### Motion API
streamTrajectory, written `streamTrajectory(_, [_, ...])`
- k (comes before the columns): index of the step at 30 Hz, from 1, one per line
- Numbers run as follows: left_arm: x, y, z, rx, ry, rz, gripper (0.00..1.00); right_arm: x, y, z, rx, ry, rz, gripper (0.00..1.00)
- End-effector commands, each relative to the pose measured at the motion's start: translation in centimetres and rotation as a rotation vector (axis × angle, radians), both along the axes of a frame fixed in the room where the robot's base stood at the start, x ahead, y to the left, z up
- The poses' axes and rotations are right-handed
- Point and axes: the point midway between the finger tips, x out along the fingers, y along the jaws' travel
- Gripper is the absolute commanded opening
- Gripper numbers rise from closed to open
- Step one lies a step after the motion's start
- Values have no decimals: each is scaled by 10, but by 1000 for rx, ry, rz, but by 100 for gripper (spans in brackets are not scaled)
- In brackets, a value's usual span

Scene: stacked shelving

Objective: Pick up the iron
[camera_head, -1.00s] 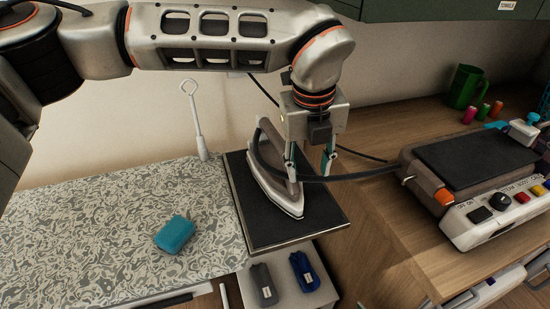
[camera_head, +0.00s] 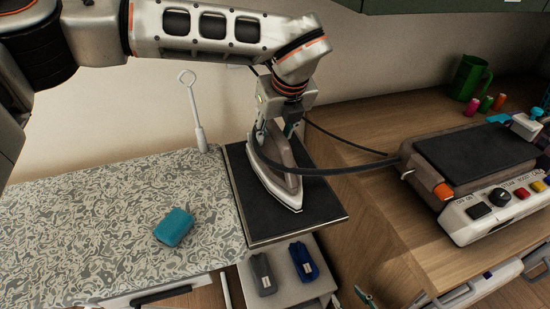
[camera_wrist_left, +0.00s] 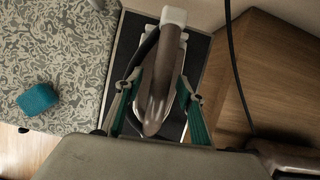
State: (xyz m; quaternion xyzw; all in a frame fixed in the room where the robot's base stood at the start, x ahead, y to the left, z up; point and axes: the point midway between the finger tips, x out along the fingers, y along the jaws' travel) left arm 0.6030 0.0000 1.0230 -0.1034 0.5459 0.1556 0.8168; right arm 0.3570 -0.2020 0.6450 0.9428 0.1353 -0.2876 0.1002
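The iron (camera_head: 285,187), grey and white with a brown-grey handle, stands on the dark rest pad (camera_head: 238,190). Its handle also shows in the left wrist view (camera_wrist_left: 163,80). My left gripper (camera_head: 275,132) is over the iron from above, fingers pointing down. In the left wrist view my left gripper (camera_wrist_left: 160,100) has one green-sided finger on each side of the handle, with gaps visible, so it looks open around it. Part of my right gripper (camera_head: 393,300) seems to show at the bottom edge, its tips apart; the rest is out of frame.
A dark cord (camera_head: 335,170) runs from the iron to the steam station (camera_head: 480,160) on the right. A teal sponge (camera_head: 173,227) lies on the patterned ironing board (camera_head: 100,220). Grey and blue small items (camera_head: 303,262) sit in front of the pad. A green mug (camera_head: 466,80) stands at back right.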

Motion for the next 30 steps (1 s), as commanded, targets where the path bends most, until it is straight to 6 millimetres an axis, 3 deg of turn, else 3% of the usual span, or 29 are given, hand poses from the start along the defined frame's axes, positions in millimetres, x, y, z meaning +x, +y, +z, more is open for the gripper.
streamTrajectory(8, [1, 0, -3, -1, 0, 0, 39, 1, 0, 1, 1, -2, 0, 40])
streamTrajectory(12, [1, 0, -3, -1, 0, 0, 2, 1, 0, 2, 1, -4, 0, 40])
streamTrajectory(13, [1, 0, -3, -1, 0, 0, 0, 1, 0, 2, 1, -4, 0, 40])
streamTrajectory(25, [2, 0, 2, -4, -6, 0, 0, 2, 0, 3, 2, -7, 0, 40])
streamTrajectory(30, [3, 0, 16, -4, -8, 1, 0, 2, 0, 2, 1, -6, 0, 40])
